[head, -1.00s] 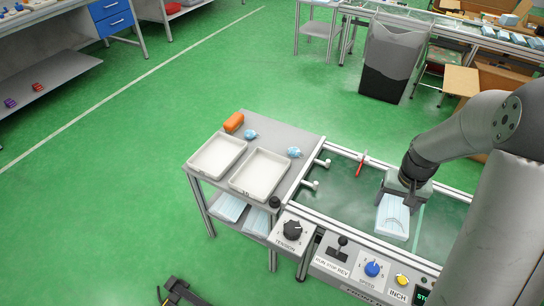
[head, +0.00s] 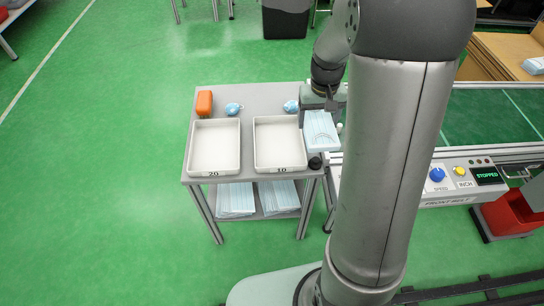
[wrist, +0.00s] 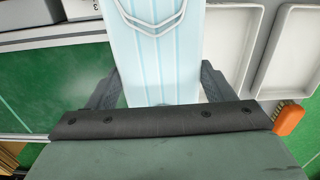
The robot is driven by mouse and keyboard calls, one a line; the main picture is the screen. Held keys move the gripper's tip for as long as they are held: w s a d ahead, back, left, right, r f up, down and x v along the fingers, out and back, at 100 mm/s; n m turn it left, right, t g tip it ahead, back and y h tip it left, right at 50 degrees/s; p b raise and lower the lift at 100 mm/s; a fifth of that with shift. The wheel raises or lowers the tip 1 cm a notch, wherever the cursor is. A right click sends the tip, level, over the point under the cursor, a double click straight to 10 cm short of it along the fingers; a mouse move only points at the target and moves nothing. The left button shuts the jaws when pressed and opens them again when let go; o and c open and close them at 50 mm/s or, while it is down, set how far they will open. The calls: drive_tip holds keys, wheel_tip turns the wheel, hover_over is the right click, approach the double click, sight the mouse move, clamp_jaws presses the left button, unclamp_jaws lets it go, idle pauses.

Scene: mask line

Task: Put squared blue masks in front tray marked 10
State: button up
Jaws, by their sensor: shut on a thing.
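My gripper (head: 321,106) is shut on a light blue rectangular mask stack (head: 321,133), just right of the tray marked 10 (head: 281,171). In the wrist view the mask stack (wrist: 157,55) lies between the two dark fingers of my gripper (wrist: 158,85), its white ear loops showing at the far end. The tray marked 10 is white, shallow and looks empty. Whether the stack overhangs its right rim is hard to tell. More light blue masks (head: 236,198) lie on the cart's lower shelf.
A second empty white tray, marked 20 (head: 213,174), stands left of it on the grey cart (head: 262,98). A black knob (head: 315,163) and the conveyor (head: 490,118) are to the right.

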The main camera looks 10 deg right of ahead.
drive_tip(key=shift+s+d+f+b, duration=0.3)
drive_tip(key=shift+d+f+b, duration=0.4)
drive_tip(key=shift+d, duration=0.25)
drive_tip(key=w+a+f, duration=0.4)
drive_tip(key=w+a, duration=0.1)
drive_tip(key=a, duration=0.2)
drive_tip(key=b, duration=0.1)
hover_over(278, 144)
drive_tip(key=f, duration=0.4)
drive_tip(key=shift+s+d+f, duration=0.2)
drive_tip(key=shift+d+f, duration=0.1)
drive_tip(key=shift+d, duration=0.05)
drive_tip(key=shift+a+f, duration=0.15)
drive_tip(key=shift+f, duration=0.05)
drive_tip(key=shift+w+a+f+b, duration=0.1)
drive_tip(key=shift+f+b, duration=0.1)
drive_tip(key=shift+f, duration=0.7)
drive_tip(key=shift+w+a+f+b, duration=0.1)
drive_tip(key=shift+f+b, duration=0.1)
drive_tip(key=shift+f, duration=0.7)
drive_tip(key=o, duration=1)
drive_tip(key=shift+f, duration=0.15)
drive_tip(key=shift+c, duration=0.2)
